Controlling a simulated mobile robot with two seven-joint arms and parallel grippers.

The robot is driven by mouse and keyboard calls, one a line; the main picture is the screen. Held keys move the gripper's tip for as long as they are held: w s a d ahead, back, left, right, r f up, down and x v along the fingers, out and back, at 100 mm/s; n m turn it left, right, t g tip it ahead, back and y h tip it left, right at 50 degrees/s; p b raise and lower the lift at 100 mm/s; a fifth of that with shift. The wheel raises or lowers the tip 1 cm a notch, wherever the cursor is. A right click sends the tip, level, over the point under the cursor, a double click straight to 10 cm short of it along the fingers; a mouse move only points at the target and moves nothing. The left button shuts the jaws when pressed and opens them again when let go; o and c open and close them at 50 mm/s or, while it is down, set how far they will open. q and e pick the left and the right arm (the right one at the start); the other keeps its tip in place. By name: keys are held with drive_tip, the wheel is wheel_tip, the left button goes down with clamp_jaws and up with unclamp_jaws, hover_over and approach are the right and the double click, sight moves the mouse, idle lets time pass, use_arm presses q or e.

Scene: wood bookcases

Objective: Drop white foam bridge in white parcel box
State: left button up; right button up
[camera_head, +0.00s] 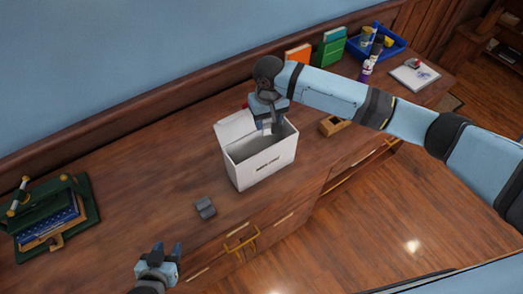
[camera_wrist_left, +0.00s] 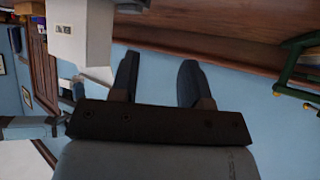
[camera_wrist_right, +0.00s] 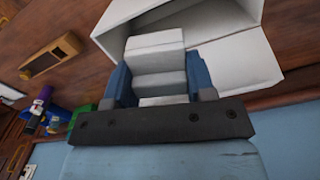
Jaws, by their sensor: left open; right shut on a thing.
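The white parcel box (camera_head: 262,163) stands open on the wooden dresser top, with a flap raised at its left. It also shows in the right wrist view (camera_wrist_right: 235,62). My right gripper (camera_head: 267,124) is over the box opening, pointing down. It is shut on the white foam bridge (camera_wrist_right: 157,62), a stepped white block between its fingers in the right wrist view. In the head view the foam is mostly hidden by the gripper. My left gripper (camera_head: 170,252) is open and empty near the front edge of the dresser, left of the box.
A small grey block (camera_head: 205,207) lies left of the box. A wooden block with a dark slot (camera_head: 334,125) lies right of it. A green rack with books (camera_head: 50,217) stands far left. A blue bin (camera_head: 377,42) and a white pad (camera_head: 415,75) are at the back right.

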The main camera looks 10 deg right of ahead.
wheel_tip(320, 180, down, 2)
drive_tip(key=shift+b, duration=0.6)
drive_tip(key=shift+f+b, duration=0.3)
drive_tip(key=shift+b, duration=0.15)
use_arm(q)
drive_tip(key=shift+w+f, duration=0.2)
drive_tip(key=shift+f, duration=1)
use_arm(e)
drive_tip(key=shift+w+f, duration=0.1)
drive_tip(key=shift+f, duration=0.05)
use_arm(q)
drive_tip(key=shift+w+r, duration=0.15)
drive_tip(key=shift+d, duration=0.1)
use_arm(e)
drive_tip(key=o, duration=1)
drive_tip(key=shift+r, duration=0.2)
